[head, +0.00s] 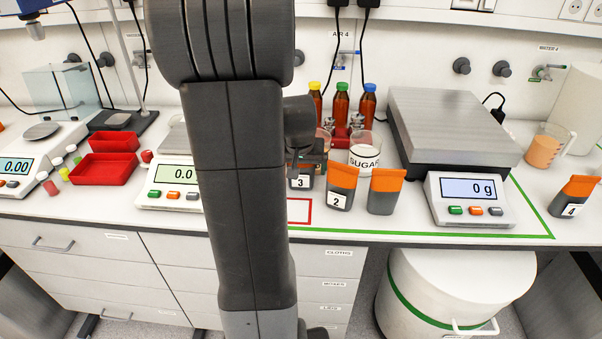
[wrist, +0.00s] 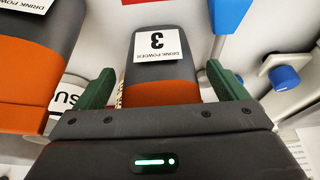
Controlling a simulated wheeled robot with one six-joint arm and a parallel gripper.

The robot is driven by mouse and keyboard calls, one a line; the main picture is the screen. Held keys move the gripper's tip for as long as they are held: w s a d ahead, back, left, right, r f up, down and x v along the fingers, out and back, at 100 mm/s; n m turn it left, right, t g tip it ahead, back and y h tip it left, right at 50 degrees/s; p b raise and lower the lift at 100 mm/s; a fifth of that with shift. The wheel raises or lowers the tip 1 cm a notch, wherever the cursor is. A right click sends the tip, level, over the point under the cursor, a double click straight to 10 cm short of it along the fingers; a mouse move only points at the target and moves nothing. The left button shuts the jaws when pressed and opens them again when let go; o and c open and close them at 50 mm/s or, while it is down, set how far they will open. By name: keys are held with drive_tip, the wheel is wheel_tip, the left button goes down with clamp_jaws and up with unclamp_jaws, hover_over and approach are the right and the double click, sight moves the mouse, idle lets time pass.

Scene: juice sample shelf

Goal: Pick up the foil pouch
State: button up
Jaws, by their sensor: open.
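A grey foil pouch with an orange top band and a white label "3" (wrist: 158,82) lies between the two green fingers of my gripper (wrist: 160,75) in the wrist view. The fingers are open, one on each side, with a visible gap at the right; contact at the left is hard to tell. In the head view, pouch 3 (head: 301,183) stands on the bench, partly covered by my arm. Similar pouches stand to its right: pouch 2 (head: 341,187), one with no visible label (head: 385,192), and pouch 4 (head: 574,197) at the far right.
The sugar jar (head: 364,156) and several brown bottles (head: 341,105) stand behind the pouches. A large scale (head: 450,115) is to the right, and red trays (head: 104,168) are at the left. Another pouch (wrist: 30,62) is close at the left in the wrist view.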

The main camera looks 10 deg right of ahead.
drive_tip(key=c, duration=1.3)
